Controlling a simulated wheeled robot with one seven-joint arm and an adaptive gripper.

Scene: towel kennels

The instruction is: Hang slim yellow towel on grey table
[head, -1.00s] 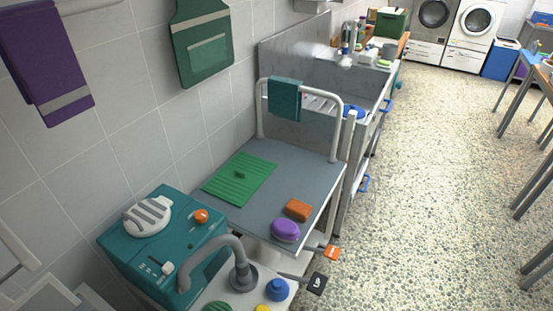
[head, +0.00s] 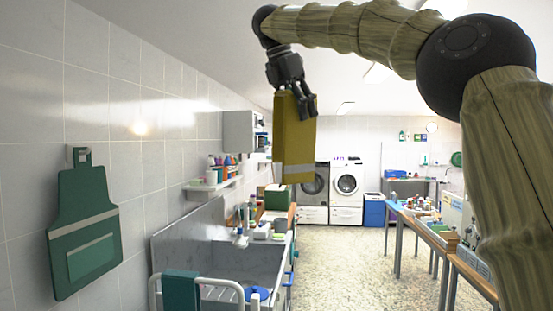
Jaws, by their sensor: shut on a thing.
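My gripper (head: 304,112) is raised high in the head view and shut on the top of the slim yellow towel (head: 294,140). The towel hangs straight down with a pale grey band near its lower end, clear of everything below. The grey table's top is out of view now. Its white rail (head: 222,281) shows at the bottom edge, below and left of the towel. A teal towel (head: 180,291) hangs over the left part of that rail.
A steel sink (head: 235,262) stands just beyond the rail. A green apron (head: 85,225) hangs on the left wall. Washing machines (head: 346,185) stand at the back, and wooden tables (head: 420,235) are on the right. The floor (head: 345,260) between is clear.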

